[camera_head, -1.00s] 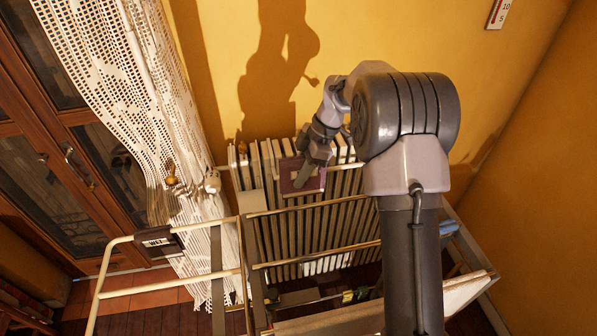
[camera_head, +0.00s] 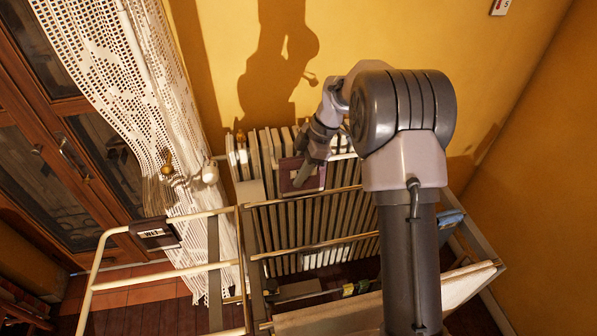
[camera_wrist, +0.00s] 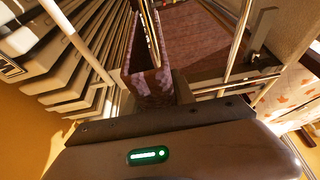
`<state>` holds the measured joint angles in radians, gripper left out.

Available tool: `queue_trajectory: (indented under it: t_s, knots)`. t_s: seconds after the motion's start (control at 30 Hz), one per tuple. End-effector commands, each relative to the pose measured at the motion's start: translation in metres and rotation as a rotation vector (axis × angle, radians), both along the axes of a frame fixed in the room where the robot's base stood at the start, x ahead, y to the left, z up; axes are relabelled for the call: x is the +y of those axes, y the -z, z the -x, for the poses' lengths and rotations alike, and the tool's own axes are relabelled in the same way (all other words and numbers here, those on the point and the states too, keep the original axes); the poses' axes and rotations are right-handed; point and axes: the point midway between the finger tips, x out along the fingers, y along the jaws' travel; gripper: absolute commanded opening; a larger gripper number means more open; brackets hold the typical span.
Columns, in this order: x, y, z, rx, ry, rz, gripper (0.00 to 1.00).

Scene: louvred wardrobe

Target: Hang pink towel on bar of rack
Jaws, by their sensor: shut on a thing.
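The pink towel (camera_head: 308,181) shows in the head view as a small dark-pink square at my gripper (camera_head: 297,182), in front of the white radiator. In the wrist view the towel (camera_wrist: 150,82) is a patterned, folded piece with an open, dark inside. A thin bar (camera_wrist: 152,35) runs down across its opening; I cannot tell whether it passes inside the fold. My gripper (camera_wrist: 182,90) is shut on the towel's edge. The rack (camera_head: 325,246) has several pale bars below and in front of the towel in the head view. The fingertips are partly hidden.
The white radiator (camera_head: 270,152) stands close behind, against the yellow wall. A lace curtain (camera_head: 115,85) and a wooden glazed cabinet (camera_head: 50,110) are at the left. A white cloth or panel (camera_head: 400,303) lies at the rack's front right.

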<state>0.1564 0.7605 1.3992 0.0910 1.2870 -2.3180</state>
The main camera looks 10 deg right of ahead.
Motion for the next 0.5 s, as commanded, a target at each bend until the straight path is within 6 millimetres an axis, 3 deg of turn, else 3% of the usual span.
queue_trajectory:
  t_s: [0.3,0.5]
  knots:
    - [0.0,0.0,0.0,-0.001,0.0,0.0,0.0]
    - [0.0,0.011,0.0,0.0,0.0,0.0,0.0]
